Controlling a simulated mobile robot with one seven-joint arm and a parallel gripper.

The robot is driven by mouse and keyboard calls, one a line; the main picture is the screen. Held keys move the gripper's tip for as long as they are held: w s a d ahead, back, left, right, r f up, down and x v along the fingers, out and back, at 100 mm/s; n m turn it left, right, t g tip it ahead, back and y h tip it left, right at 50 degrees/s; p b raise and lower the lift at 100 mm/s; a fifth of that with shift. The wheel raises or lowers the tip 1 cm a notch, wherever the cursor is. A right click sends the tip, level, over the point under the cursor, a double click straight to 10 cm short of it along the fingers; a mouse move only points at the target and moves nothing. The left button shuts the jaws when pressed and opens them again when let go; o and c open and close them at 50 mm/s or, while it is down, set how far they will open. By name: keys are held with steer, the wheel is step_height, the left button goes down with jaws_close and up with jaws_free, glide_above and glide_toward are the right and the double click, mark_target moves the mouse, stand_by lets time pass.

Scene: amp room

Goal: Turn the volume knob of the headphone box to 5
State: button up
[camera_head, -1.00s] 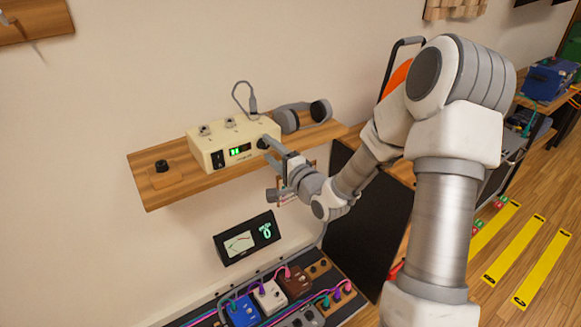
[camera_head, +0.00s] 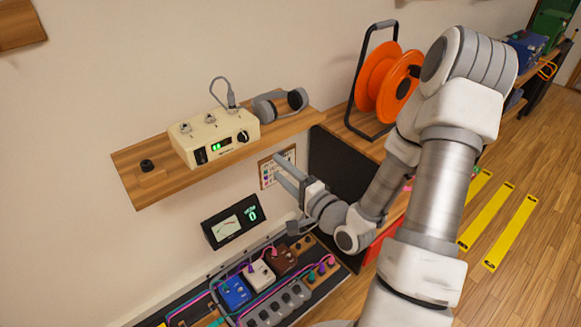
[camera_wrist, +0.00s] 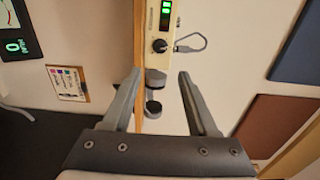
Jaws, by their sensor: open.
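The headphone box (camera_head: 190,151) is cream coloured and stands on a wooden wall shelf. Its dark round volume knob (camera_head: 242,137) is at the right of the front face, beside a small green display (camera_head: 221,144) whose digits are too small to read surely. In the wrist view the knob (camera_wrist: 159,45) shows with a light pointer mark, and part of the display (camera_wrist: 165,15) shows at the top edge. My gripper (camera_head: 279,168) is open and empty, below and right of the knob, apart from it. Its spread fingers also show in the wrist view (camera_wrist: 159,76), with the knob beyond them.
Grey headphones (camera_head: 280,104) lie on the shelf (camera_head: 150,193) right of the box. An orange cable reel (camera_head: 378,85) stands further right. Below are a meter panel (camera_head: 233,222) reading 0, a small chart (camera_head: 267,174), and a pedal board with coloured pedals (camera_head: 235,292).

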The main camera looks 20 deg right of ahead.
steer(key=shift+p+v, duration=1.2)
steer(key=shift+v, duration=0.25)
steer(key=a+r+n+g+h+p, duration=0.25)
steer(key=r+n, duration=0.45)
steer(key=r, duration=0.4)
steer(key=a+r+n+g+h+p, duration=0.1)
steer(key=r+n+g+h+p, duration=0.25)
steer(key=r+n, duration=0.55)
steer(key=s+a+f+m+g+b, duration=0.1)
steer(key=s+g+b, duration=0.4)
steer(key=s, duration=1.3)
steer(key=shift+s+a+m+g+b, duration=0.35)
steer(key=shift+a+b, duration=0.2)
steer(key=shift+a, duration=0.1)
